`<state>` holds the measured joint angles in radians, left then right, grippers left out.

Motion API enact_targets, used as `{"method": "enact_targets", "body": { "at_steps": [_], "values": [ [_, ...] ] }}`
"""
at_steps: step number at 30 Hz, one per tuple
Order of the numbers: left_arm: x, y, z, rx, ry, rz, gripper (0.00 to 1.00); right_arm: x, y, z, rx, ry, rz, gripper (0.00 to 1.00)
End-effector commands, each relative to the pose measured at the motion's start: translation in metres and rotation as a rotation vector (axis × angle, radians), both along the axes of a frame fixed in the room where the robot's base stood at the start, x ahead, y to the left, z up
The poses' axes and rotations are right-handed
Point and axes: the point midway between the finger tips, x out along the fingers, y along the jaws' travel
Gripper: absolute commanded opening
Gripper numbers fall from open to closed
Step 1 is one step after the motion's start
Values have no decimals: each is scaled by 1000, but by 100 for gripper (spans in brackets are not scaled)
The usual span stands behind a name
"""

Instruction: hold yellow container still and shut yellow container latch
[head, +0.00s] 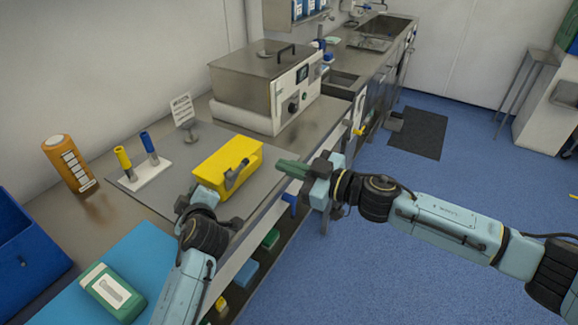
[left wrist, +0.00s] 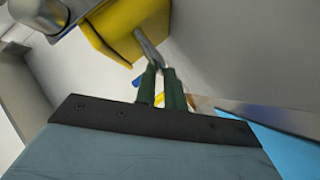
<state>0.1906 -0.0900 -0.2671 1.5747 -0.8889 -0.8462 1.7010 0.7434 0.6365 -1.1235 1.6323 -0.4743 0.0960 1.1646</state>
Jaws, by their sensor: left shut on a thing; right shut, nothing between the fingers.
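The yellow container (head: 222,160) sits upright on the grey mat near the table's front edge. Its grey latch (head: 236,174) is on the front face and sticks out; I cannot tell its exact angle. My left gripper (head: 190,205) is at the container's near left end. In the left wrist view, my left gripper's green fingers (left wrist: 155,72) are shut on a grey metal part of the yellow container (left wrist: 120,28). My right gripper (head: 280,164) is shut and empty, just right of the container, pointing left towards it and apart from the latch.
A white holder (head: 145,178) with yellow and blue tubes, an orange bottle (head: 68,165) and a small sign (head: 183,110) stand to the left. A metal bath (head: 262,90) stands behind. A blue bin (head: 25,250) and green device (head: 110,291) are at the near left.

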Motion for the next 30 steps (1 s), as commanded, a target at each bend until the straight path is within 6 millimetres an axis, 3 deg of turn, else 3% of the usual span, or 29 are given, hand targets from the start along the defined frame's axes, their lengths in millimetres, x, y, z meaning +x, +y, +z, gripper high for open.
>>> {"method": "enact_targets", "body": {
  "at_steps": [8,9,15,24,30],
  "values": [
    [-2,0,-5,2,11,1,0,0,0,0,0,0,0,0],
    [-2,0,-5,2,11,1,13,0,0,0,1,-1,0,0],
    [-1,0,-3,1,6,0,36,0,0,0,1,-1,0,0],
    [-3,-1,-1,0,3,0,36,0,0,0,1,-1,0,0],
    [-23,-9,7,-3,1,0,36,0,0,0,1,-1,0,0]
  ]
}}
